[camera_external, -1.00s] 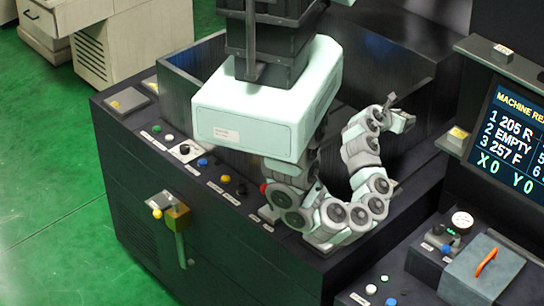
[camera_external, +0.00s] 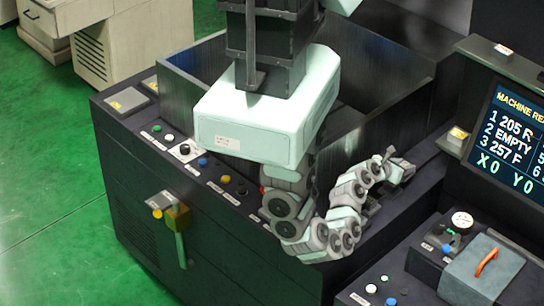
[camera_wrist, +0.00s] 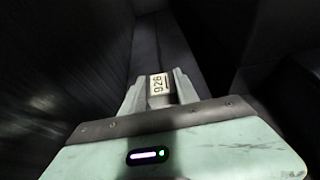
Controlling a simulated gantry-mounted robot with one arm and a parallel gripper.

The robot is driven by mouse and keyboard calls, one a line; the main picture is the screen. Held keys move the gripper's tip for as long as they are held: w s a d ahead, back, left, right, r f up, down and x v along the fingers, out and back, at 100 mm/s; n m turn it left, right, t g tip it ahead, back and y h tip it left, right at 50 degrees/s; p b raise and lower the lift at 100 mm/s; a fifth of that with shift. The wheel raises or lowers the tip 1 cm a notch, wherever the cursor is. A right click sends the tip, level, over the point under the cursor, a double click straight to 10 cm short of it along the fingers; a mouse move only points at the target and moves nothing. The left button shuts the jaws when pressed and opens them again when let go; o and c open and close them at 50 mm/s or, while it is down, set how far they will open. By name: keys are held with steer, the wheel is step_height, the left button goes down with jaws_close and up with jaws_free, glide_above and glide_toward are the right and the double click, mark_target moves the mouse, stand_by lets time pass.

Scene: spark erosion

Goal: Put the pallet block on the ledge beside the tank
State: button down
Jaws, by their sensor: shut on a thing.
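My gripper (camera_external: 401,169) is at the right end of my arm in the external view, low over the right side of the machine. In the wrist view my gripper (camera_wrist: 159,92) is shut, with a finger on each side of a small block (camera_wrist: 158,83) whose pale label reads 926. The block's lower part is hidden by the fingers and wrist. The tank (camera_external: 200,72) is the dark open box behind my arm. The dark ledge (camera_external: 222,178) runs along its front and carries buttons. The wrist view shows dark walls beside the gripper.
A display screen (camera_external: 512,140) stands at the right. Green floor is clear at the left.

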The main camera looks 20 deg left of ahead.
steer(key=shift+w+f, duration=0.1)
steer(key=shift+f, duration=1.85)
steer(key=c, duration=0.9)
jaws_free()
steer(key=shift+a, duration=0.1)
steer(key=b+v, duration=0.1)
steer(key=v, duration=0.9)
steer(key=shift+s+a, duration=0.15)
steer(key=shift+s, duration=0.2)
steer(key=shift+s+a+r, duration=0.25)
steer(key=shift+s+r, duration=0.1)
steer(key=shift+s, duration=0.15)
